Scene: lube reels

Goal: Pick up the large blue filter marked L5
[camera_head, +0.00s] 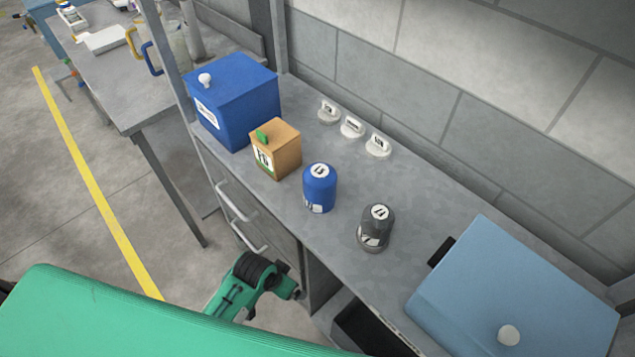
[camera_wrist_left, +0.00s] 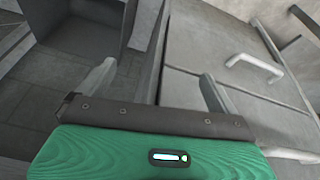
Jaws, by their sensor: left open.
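The blue filter (camera_head: 319,190), a cylinder with a white label on its rounded top, stands upright on the grey bench top near the middle of the head view. Its marking is too small to read for certain. My left gripper (camera_head: 290,291) is below and in front of the bench, beside the cabinet front, clearly apart from the filter. The left wrist view shows its two fingers spread with nothing between them (camera_wrist_left: 155,88). The filter is not in the wrist view. My right gripper is not in view.
A grey filter (camera_head: 377,228) stands right of the blue one, an orange box (camera_head: 275,150) and large blue box (camera_head: 235,103) left. Small white-labelled parts (camera_head: 352,126) sit behind. A light blue case (camera_head: 515,295) covers the right end. Drawer handles (camera_head: 248,236) project from the front.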

